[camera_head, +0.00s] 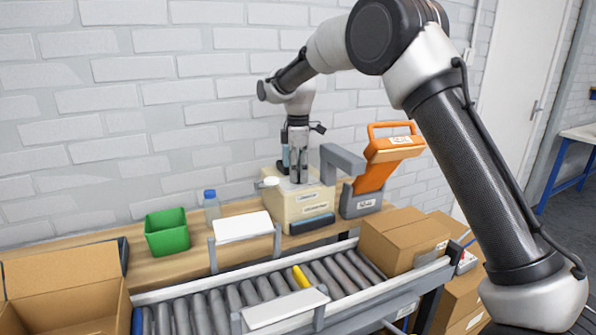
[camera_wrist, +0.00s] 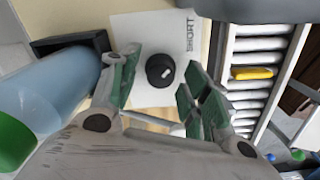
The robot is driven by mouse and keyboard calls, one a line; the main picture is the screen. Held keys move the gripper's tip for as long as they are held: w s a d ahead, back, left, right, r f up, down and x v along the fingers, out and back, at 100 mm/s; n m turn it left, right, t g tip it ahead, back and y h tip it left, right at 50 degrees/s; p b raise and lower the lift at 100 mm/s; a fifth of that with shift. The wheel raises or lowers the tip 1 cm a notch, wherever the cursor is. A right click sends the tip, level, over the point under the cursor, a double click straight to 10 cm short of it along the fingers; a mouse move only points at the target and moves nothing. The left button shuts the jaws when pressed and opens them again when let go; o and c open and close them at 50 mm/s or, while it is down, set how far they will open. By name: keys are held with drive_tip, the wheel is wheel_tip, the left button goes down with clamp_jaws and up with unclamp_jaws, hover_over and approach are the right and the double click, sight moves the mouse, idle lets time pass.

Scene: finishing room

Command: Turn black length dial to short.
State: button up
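The black length dial (camera_wrist: 160,70) shows in the wrist view as a round knob with a short white mark pointing right and slightly up. It sits on a white plate (camera_wrist: 150,30) with the word SHORT printed along its right side. My gripper (camera_wrist: 163,62) is open, with a green-padded finger on either side of the dial and gaps at both sides. I cannot tell whether the fingertips are at the dial's height. In the head view my gripper (camera_head: 298,180) points down over the beige machine (camera_head: 312,208) and hides the dial.
An orange-handled device (camera_head: 378,165) with a grey arm stands right of the machine. The roller conveyor (camera_head: 230,300) runs in front, with a carton (camera_head: 400,240) on it.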

wheel_tip(320, 180, up, 12)
idle(0.6)
drive_tip(key=s+d+r+m, duration=0.1)
drive_tip(key=s+d+r, duration=0.1)
drive_tip(key=d, duration=0.1)
drive_tip(key=s+d+r+m, duration=0.1)
drive_tip(key=s+d+r, duration=0.1)
drive_tip(key=d, duration=0.2)
drive_tip(key=s+d+r+m+t, duration=0.1)
drive_tip(key=s+d+m, duration=0.1)
drive_tip(key=d, duration=0.1)
drive_tip(key=shift+d+r, duration=0.4)
drive_tip(key=s+d+r+m+t, duration=0.15)
drive_tip(key=s+d+m, duration=0.35)
drive_tip(key=s+d, duration=0.65)
drive_tip(key=s+d+f+m, duration=0.3)
drive_tip(key=s, duration=0.4)
drive_tip(key=s+d+f+m+t, duration=0.1)
drive_tip(key=s+d+f+m, duration=0.2)
drive_tip(key=s, duration=0.4)
drive_tip(key=s+d+f+m+t, duration=0.1)
drive_tip(key=s+d+f+m, duration=0.2)
drive_tip(key=s, duration=0.5)
drive_tip(key=shift+d+f, duration=0.15)
drive_tip(key=shift+d, duration=0.2)
